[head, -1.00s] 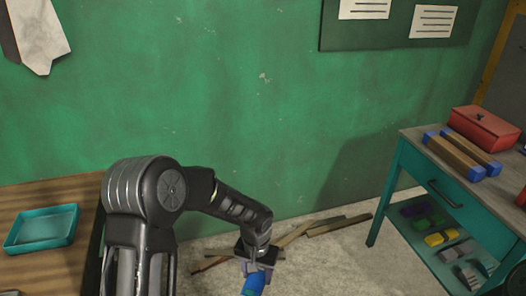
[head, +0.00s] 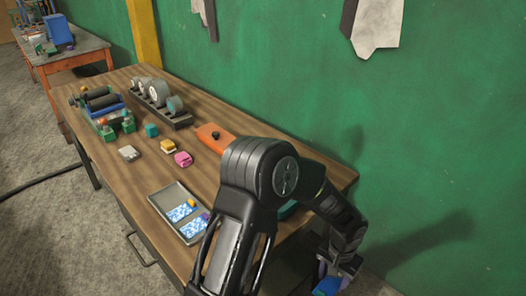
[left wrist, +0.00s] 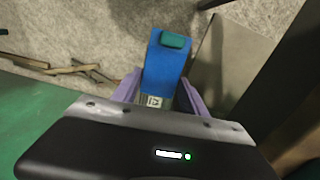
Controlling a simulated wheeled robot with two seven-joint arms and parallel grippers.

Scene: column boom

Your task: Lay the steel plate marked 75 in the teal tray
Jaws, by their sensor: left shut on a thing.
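My left gripper (head: 337,266) is low beyond the right end of the wooden bench. In the left wrist view its purple fingers (left wrist: 160,84) are shut on a blue block (left wrist: 163,68) with a teal top and a pale, marked lower part. The blue block also shows at the bottom of the head view (head: 328,285). A sliver of the teal tray (head: 288,210) shows on the bench behind my left arm, which hides the rest. I can make out no steel plate marked 75. My right gripper is out of view.
The wooden bench (head: 110,150) carries a grey tray (head: 160,204) with blue-patterned pieces, a rack of grey discs (head: 160,95), an orange thing with a black knob (head: 213,138) and small blocks. Another table (head: 75,58) stands at far left. A green wall (head: 290,60) backs the bench.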

